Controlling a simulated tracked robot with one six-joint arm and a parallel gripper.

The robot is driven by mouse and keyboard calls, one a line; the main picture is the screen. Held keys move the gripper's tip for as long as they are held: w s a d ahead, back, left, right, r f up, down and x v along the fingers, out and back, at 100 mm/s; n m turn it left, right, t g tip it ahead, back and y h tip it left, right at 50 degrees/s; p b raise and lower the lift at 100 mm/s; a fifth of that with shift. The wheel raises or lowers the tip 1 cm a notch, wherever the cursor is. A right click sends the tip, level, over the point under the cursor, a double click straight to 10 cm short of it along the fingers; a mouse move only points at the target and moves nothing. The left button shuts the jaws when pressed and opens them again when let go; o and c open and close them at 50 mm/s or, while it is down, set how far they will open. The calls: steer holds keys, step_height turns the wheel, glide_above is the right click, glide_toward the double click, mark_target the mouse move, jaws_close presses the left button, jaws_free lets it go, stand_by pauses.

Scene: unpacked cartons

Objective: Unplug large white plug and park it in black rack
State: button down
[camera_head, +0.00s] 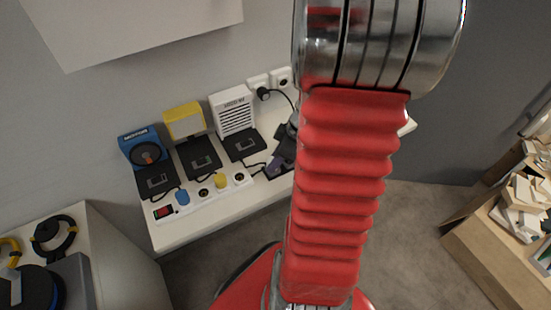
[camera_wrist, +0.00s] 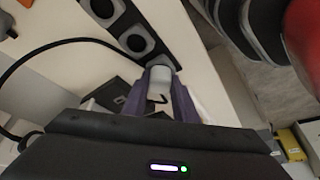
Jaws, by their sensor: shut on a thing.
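My gripper (camera_wrist: 158,90) has purple fingers, shut on the large white plug (camera_wrist: 160,74), which looks pale grey in the wrist view. The plug is over or at the near end of the black rack (camera_wrist: 120,27), a dark strip with pale square-looking places. I cannot tell whether the plug is seated in it or held above it. In the head view, my gripper (camera_head: 277,166) is low over the right part of the white table, partly behind my red arm. The rack is not clearly visible there.
The white power strip (camera_head: 167,227) carries a blue plug (camera_head: 182,197) and a yellow plug (camera_head: 221,181), with two empty sockets. A blue device (camera_head: 140,147), yellow lamp (camera_head: 185,121) and white device (camera_head: 232,110) stand behind. A black plug (camera_head: 263,94) is in the wall socket.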

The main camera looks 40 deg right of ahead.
steer(key=c, duration=1.3)
jaws_free()
steer(key=shift+c, duration=0.2)
steer(key=v, duration=1.3)
steer(key=shift+r, duration=0.3)
steer(key=shift+s+d, duration=0.1)
